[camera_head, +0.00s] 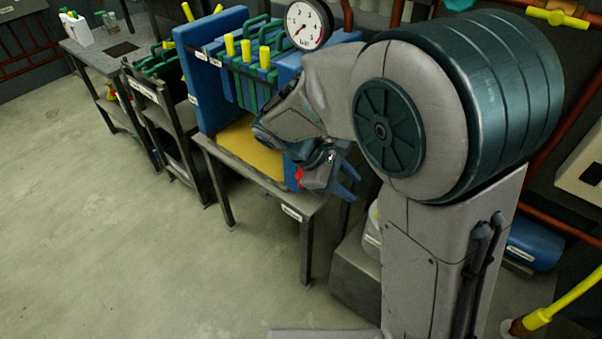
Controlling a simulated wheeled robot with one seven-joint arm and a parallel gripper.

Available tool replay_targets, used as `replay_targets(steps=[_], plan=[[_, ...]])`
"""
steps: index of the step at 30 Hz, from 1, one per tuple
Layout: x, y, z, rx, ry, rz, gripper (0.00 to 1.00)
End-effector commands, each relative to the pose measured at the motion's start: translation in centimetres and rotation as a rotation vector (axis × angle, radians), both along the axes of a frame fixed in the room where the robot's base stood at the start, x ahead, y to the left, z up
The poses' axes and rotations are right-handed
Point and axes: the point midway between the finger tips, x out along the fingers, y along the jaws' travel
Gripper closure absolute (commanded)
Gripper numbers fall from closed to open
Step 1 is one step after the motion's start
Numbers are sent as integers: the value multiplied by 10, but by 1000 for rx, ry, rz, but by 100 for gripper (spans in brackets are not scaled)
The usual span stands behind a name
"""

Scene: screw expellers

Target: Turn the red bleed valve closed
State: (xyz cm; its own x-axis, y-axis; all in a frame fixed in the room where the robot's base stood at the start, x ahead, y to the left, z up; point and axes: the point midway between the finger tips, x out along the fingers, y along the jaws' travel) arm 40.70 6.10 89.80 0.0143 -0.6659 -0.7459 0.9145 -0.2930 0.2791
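A small red part (299,174) shows at the right front of the blue press on the table, beside my gripper. It may be the red bleed valve, but my wrist and gripper cover most of it, so its shape and turn cannot be read. My gripper (348,181) hangs over the right end of the table, pointing down to the right. Its two blue fingers look spread apart, with nothing visible between them. Whether the gripper touches the red part cannot be told.
The blue press (211,85) has green plates, yellow handles and a yellow tray (252,146). A pressure gauge (308,25) stands above it. A dark rack (160,115) and a grey bench (98,42) stand left. The floor (110,240) in front is clear.

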Motion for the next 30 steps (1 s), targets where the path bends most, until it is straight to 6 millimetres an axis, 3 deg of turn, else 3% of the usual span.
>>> replay_targets(steps=[1,5,9,15,18,23,30], plan=[[10,16,-22,-81,34,86,66],[34,57,-50,-302,95,297,66],[51,110,-77,-547,129,497,66],[57,178,-102,-821,129,689,66],[56,198,-108,-896,121,735,66],[58,207,-110,-941,115,761,66],[81,175,-110,-941,117,759,66]])
